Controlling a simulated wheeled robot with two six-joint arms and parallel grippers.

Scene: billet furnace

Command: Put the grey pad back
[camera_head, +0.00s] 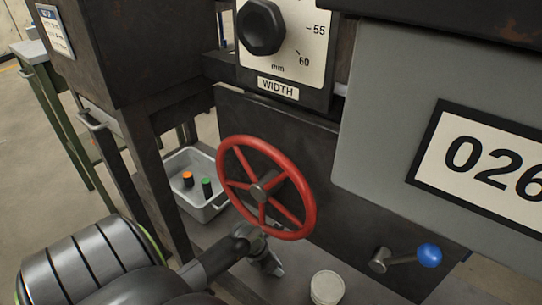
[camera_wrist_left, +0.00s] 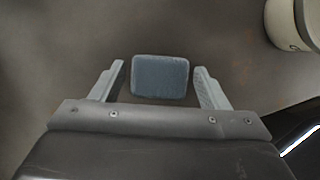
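The grey pad (camera_wrist_left: 160,76), a blue-grey rounded block, shows in the left wrist view between the two fingers of my left gripper (camera_wrist_left: 160,70). A gap shows on each side of the pad, so the fingers are open and apart from it. In the head view my left gripper (camera_head: 268,262) points down over the grey ledge, just below the red handwheel; I cannot make out the pad there. My right gripper is not in view.
A pale round canister (camera_head: 327,288) stands right of my left gripper, also at the wrist view's top right (camera_wrist_left: 282,25). The red handwheel (camera_head: 266,187) is close above the gripper. A grey bin (camera_head: 196,205) holds orange- and green-topped items. A blue-knobbed lever (camera_head: 428,255) sticks out at right.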

